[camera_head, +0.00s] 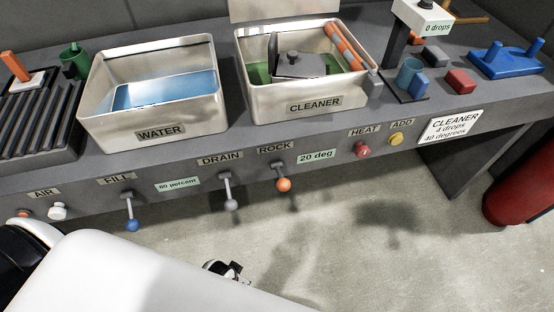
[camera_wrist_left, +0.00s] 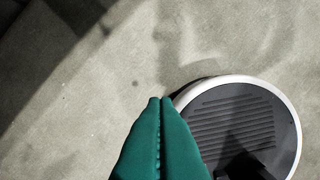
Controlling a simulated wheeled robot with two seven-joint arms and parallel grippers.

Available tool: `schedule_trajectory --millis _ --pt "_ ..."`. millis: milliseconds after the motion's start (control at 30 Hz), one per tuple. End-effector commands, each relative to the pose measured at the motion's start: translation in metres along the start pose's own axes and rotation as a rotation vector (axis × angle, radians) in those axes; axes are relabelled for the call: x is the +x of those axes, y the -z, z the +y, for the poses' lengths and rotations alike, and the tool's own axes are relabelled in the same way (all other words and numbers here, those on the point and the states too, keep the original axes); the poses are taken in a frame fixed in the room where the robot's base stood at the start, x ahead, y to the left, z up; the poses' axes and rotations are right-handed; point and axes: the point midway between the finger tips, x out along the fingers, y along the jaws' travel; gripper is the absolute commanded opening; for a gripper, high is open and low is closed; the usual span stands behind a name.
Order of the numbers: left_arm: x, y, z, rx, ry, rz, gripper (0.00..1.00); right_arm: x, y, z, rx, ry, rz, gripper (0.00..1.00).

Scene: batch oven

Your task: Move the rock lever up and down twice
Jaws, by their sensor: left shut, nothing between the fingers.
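The rock lever (camera_head: 283,184) is a short lever with an orange ball knob, on the bench front under the ROCK label (camera_head: 275,147). Its knob sits just below its mount, higher than the knobs of the two levers to its left. In the left wrist view my left gripper (camera_wrist_left: 160,100) shows as two teal fingers pressed together, empty, over the bare floor. No lever shows in that view. In the head view a white arm link of mine fills the lower left, and the fingers cannot be made out. My right gripper is not in view.
The drain lever (camera_head: 231,204) and blue-knobbed fill lever (camera_head: 132,225) hang left of the rock lever. Red heat (camera_head: 362,150) and yellow add (camera_head: 396,139) knobs are to its right. The cleaner tank (camera_head: 260,104) and water tank (camera_head: 92,125) stand above. Floor before the bench is clear.

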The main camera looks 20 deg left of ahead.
Motion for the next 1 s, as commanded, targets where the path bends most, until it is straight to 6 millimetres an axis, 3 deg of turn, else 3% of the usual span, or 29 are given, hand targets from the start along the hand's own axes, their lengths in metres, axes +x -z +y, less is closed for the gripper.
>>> schedule_trajectory --millis 33,200,567,800,1000 --pt "-0.035 -0.016 0.001 -0.002 -0.001 -0.015 0.00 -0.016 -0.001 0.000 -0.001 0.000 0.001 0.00" --pt "-0.122 -0.053 0.004 -0.007 -0.005 -0.045 0.00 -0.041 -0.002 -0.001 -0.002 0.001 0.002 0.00" --pt "-0.293 -0.113 0.003 0.092 0.074 -0.136 0.00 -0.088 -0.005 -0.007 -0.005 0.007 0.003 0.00" --pt "-0.317 -0.152 -0.011 0.320 0.251 -0.191 0.00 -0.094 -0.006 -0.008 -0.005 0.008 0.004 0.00" --pt "-0.323 -0.192 -0.003 0.492 0.408 -0.227 0.00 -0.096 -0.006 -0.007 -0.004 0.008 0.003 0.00"
